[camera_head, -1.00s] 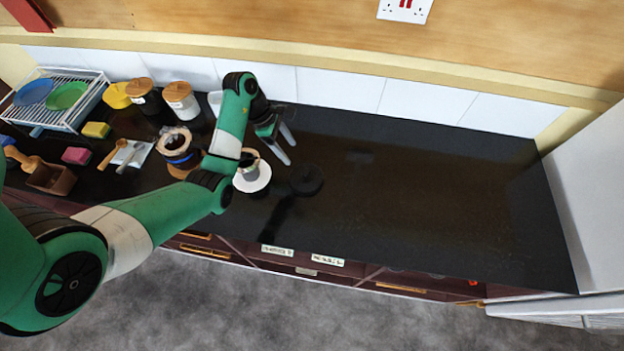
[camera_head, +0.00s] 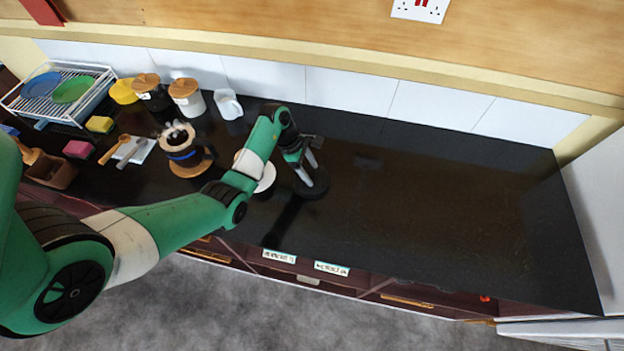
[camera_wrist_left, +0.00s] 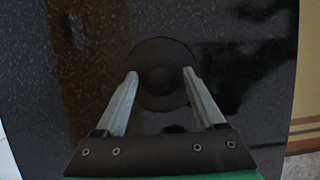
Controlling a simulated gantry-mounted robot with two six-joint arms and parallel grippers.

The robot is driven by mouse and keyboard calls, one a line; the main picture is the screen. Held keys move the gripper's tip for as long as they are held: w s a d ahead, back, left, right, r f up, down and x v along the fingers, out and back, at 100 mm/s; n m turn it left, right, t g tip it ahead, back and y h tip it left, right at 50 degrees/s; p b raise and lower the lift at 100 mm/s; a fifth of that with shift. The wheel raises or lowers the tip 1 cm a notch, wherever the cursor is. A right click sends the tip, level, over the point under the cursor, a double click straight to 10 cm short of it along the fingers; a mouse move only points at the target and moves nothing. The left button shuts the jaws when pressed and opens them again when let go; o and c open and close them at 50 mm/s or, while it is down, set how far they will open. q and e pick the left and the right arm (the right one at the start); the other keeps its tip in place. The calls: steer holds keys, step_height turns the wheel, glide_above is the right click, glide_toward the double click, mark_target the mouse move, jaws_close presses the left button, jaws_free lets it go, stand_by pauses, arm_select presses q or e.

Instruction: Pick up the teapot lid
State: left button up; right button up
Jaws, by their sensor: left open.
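The dark round lid (camera_head: 314,194), a flat black disc with a small raised knob, lies on the black worktop. It also shows in the left wrist view (camera_wrist_left: 160,98), between the fingers. My left gripper (camera_head: 313,183) is open and empty, with its fingertips over the lid in the head view. In the left wrist view the two fingertips (camera_wrist_left: 160,74) are on either side of the knob. I cannot tell how high they are above the lid. My right gripper is not in view.
A white saucer (camera_head: 267,178) is partly hidden behind my left arm. A pot with a blue band (camera_head: 181,152) stands to the left, with jars (camera_head: 187,97) and a white jug (camera_head: 227,104) behind. The worktop (camera_head: 440,200) to the right is clear.

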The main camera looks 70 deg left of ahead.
arm_select(q)
jaws_close()
steer(key=shift+r, duration=0.15)
stand_by(0.4)
